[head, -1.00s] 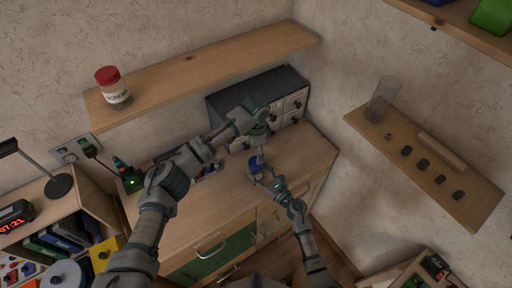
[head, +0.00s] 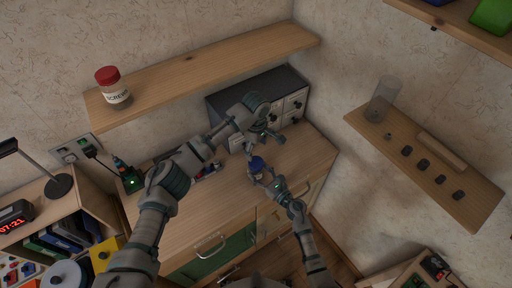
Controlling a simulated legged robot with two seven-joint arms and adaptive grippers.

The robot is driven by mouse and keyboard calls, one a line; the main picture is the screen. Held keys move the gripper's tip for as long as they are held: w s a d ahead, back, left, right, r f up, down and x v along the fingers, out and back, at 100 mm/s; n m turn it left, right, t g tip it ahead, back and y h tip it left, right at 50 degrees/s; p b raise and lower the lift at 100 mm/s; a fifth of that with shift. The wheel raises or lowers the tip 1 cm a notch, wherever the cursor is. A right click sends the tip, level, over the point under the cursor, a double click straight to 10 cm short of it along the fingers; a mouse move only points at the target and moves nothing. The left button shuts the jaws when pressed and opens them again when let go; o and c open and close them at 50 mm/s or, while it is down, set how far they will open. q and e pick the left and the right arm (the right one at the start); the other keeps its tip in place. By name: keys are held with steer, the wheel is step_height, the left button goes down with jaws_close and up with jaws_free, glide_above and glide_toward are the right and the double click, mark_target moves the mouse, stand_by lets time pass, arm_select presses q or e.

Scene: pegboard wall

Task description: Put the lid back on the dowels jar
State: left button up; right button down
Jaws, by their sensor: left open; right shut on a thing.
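A small jar (head: 257,174) with a blue lid (head: 257,162) is at the worktop; its label is too small to read. The blue lid sits over the jar's top; I cannot tell how tightly it is seated. My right gripper (head: 262,177) is shut on the jar from the front right. My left gripper (head: 263,143) is open and empty, above and behind the lid, apart from it, in front of the drawer cabinet.
A grey drawer cabinet (head: 285,84) stands at the back of the worktop (head: 225,203). A red-lidded screws jar (head: 114,89) is on the upper shelf (head: 200,66). The right shelf (head: 466,194) holds a clear container (head: 383,99) and several small dark pieces.

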mark_target(256, 162)
stand_by(0.3)
arm_select(q)
steer(key=shift+f, duration=4)
